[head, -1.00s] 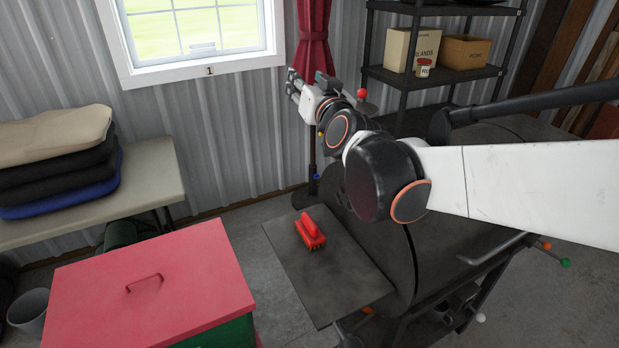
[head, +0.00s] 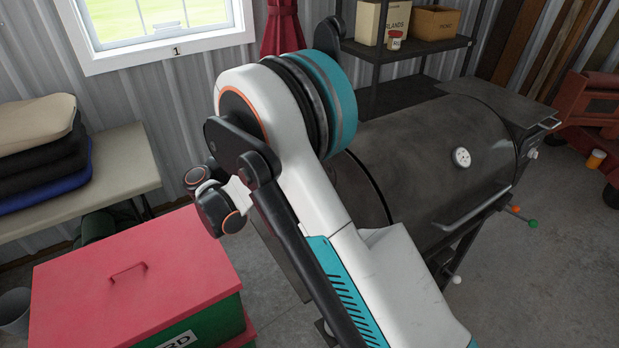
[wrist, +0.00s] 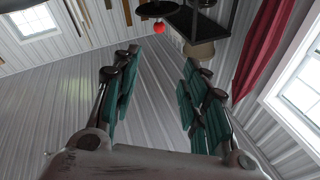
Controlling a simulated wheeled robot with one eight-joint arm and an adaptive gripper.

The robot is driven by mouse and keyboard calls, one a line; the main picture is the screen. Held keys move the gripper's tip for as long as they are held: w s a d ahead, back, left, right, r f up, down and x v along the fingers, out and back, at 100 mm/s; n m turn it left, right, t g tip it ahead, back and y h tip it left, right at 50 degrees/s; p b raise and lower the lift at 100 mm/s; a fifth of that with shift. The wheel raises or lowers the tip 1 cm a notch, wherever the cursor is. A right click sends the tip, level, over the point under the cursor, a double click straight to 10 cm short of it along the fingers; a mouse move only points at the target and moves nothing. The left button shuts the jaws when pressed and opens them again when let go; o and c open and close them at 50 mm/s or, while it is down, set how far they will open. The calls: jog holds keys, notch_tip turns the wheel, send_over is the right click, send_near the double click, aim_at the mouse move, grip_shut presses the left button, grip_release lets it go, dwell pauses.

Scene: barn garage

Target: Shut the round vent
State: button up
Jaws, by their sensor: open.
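The dark barrel smoker (head: 425,150) stands right of my arm in the head view, with a round white gauge (head: 461,157) on its lid. I cannot make out a round vent for certain; my arm covers the smoker's left end. A red ball-shaped knob (wrist: 159,28) shows beyond the fingertips in the wrist view, close to a dark round disc (wrist: 157,8); I cannot tell whether they belong to the vent. My gripper (wrist: 160,60) is open, its teal-padded fingers spread with nothing between them. In the head view I cannot make out its fingers.
A red-lidded box (head: 135,275) stands at the front left. A table (head: 125,165) with stacked cushions is behind it. A dark shelf (head: 400,95) with boxes stands by the wall. The smoker has a front handle (head: 475,205) and an orange and a green knob (head: 533,223).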

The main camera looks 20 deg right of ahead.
jog(key=s+a+f+g, duration=0.2)
jog(key=s+f+g, duration=0.15)
jog(key=f, duration=0.55)
jog(key=s+a+f+g, duration=0.2)
jog(key=s+f+g, duration=0.15)
jog(key=f, duration=0.55)
jog(key=s+b+x, duration=0.1)
jog(key=b+x, duration=0.2)
jog(key=x, duration=1)
jog(key=shift+d+r+m+h, duration=0.2)
jog(key=shift+d+m+h, duration=0.1)
jog(key=shift+d, duration=0.25)
